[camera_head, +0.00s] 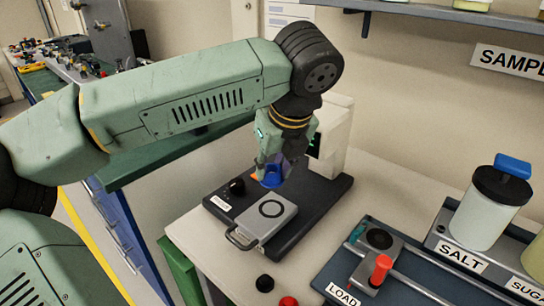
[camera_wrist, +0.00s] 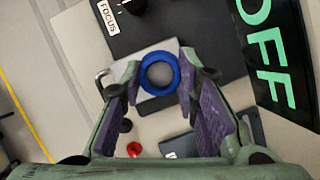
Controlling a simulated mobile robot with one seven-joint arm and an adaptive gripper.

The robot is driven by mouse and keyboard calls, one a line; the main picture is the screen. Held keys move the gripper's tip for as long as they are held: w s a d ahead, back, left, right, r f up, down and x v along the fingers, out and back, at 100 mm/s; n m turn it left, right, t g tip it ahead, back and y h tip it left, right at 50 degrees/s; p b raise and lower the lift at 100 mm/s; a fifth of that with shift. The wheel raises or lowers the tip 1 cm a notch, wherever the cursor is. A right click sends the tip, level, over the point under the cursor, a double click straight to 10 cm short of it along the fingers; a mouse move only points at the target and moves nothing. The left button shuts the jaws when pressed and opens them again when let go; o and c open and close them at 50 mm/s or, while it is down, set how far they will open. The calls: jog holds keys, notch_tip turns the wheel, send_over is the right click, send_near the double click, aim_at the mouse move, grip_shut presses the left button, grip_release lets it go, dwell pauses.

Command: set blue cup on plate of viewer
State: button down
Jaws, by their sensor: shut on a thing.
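The blue cup (camera_head: 271,178) is held between the fingertips of my gripper (camera_head: 273,172). In the wrist view the cup's round blue rim (camera_wrist: 160,57) sits between the two purple-padded fingers of my gripper (camera_wrist: 160,75), which touch or nearly touch its sides. The viewer (camera_head: 313,213) is a black base with a pale upright housing. Its light grey plate (camera_head: 258,230) bears a dark ring mark and a wire handle at the front left. The cup appears above the plate's back part; the gap beneath it is hard to judge. The plate (camera_wrist: 146,103) lies behind the cup in the wrist view.
A black focus knob (camera_head: 237,187) stands on the base left of the plate. The lit OFF display (camera_wrist: 275,55) shows beside the gripper. A black button (camera_head: 265,282) and a red button (camera_head: 288,301) are in front. A loader with a red knob (camera_head: 381,268) and a salt jar (camera_head: 483,218) stand right.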

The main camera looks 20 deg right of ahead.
aim_at(275, 186)
jog(key=shift+s+f, duration=0.2)
jog(key=shift+f, duration=0.25)
jog(key=shift+w+f+b, duration=0.1)
jog(key=shift+f+b, duration=0.95)
jog(key=shift+f, duration=1.8)
jog(key=shift+b, duration=0.65)
jog(key=shift+f+b, duration=0.55)
jog(key=shift+b, duration=0.1)
jog(key=c, duration=1.2)
grip_release()
jog(key=shift+o, duration=0.2)
jog(key=shift+r, duration=0.1)
